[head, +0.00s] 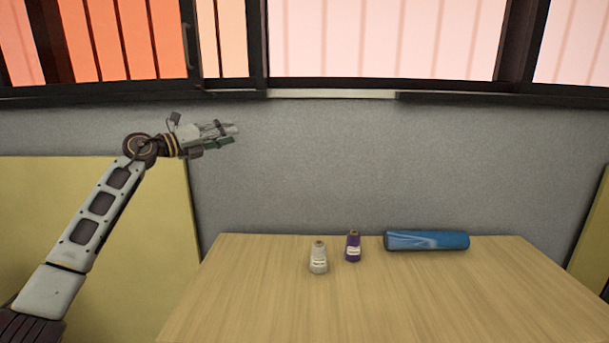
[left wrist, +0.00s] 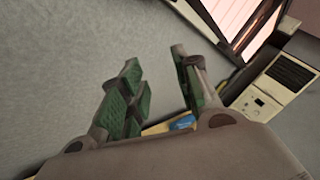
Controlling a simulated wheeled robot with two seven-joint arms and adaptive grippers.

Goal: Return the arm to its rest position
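My left arm comes in from the left of the head view and is raised. Its gripper (head: 232,134) is held well above the table, past its left edge, pointing right. In the left wrist view the two green-padded fingers (left wrist: 162,88) stand apart with nothing between them. The gripper touches nothing. My right gripper is not in either view.
On the wooden table (head: 300,310) stand a white bottle (head: 318,260) and a purple bottle (head: 353,248), with a blue cylinder (head: 427,241) lying to their right. A grey wall (head: 400,160) and windows (head: 390,40) are behind. The table's front is clear.

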